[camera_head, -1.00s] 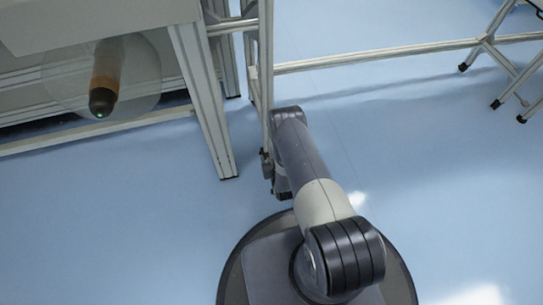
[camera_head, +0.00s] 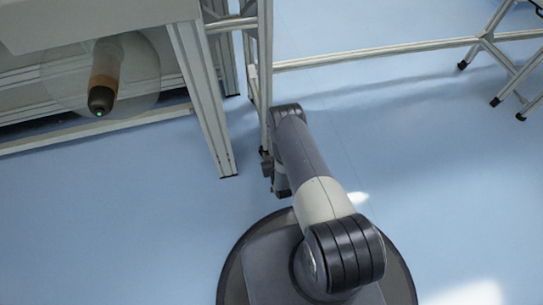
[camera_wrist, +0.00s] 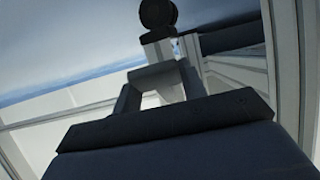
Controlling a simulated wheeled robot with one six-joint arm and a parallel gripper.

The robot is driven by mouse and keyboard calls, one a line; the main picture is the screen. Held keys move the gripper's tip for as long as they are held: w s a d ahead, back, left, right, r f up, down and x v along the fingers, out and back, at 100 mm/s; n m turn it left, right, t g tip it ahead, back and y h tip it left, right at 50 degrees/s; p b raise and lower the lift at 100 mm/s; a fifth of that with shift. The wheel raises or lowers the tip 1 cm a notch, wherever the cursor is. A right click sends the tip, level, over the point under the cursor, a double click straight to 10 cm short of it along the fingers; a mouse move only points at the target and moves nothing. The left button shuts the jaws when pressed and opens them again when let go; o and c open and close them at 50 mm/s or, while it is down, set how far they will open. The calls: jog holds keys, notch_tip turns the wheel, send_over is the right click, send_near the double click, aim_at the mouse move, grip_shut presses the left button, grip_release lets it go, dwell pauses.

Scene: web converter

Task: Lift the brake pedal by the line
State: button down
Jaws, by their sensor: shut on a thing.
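In the wrist view my gripper (camera_wrist: 158,75) has its dark jaws closed in the middle of the picture. A dark round piece (camera_wrist: 158,13) on a short grey stem shows just beyond the jaws, at the top edge; I take it for the brake pedal. The stem meets the jaw tips, but the exact contact is hard to make out. In the head view my arm reaches up to the foot of a metal post, and only small dark parts of its end show there. The pedal cannot be made out in that view.
A metal upright post (camera_head: 265,75) stands close beside my arm's end. A machine frame leg (camera_head: 203,100) is to its left. A dark-tipped roller with a clear disc (camera_head: 103,80) is at upper left. A low rail (camera_head: 390,51) crosses behind. The blue floor (camera_head: 450,180) at right is clear.

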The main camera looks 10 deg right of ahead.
aim_at(271, 153)
jog(key=shift+s+r+g+p, duration=0.2)
jog(key=shift+r+g+p, duration=0.35)
jog(key=shift+g, duration=0.25)
jog(key=shift+s+r+g+p, duration=0.15)
jog(key=shift+r+g+p, duration=0.15)
jog(key=shift+r+g, duration=0.4)
jog(key=shift+s+r+g, duration=0.15)
jog(key=shift+r+g, duration=0.3)
jog(key=shift+g, duration=0.55)
jog(key=shift+s+r+g, duration=0.1)
jog(key=shift+r+g, duration=0.3)
jog(key=shift+g, duration=0.6)
jog(key=c, duration=0.8)
grip_release()
jog(key=shift+c, duration=0.2)
jog(key=shift+r, duration=0.1)
jog(key=p+v, duration=0.4)
jog(key=v, duration=0.6)
jog(key=shift+s+r, duration=0.15)
jog(key=shift+r, duration=0.1)
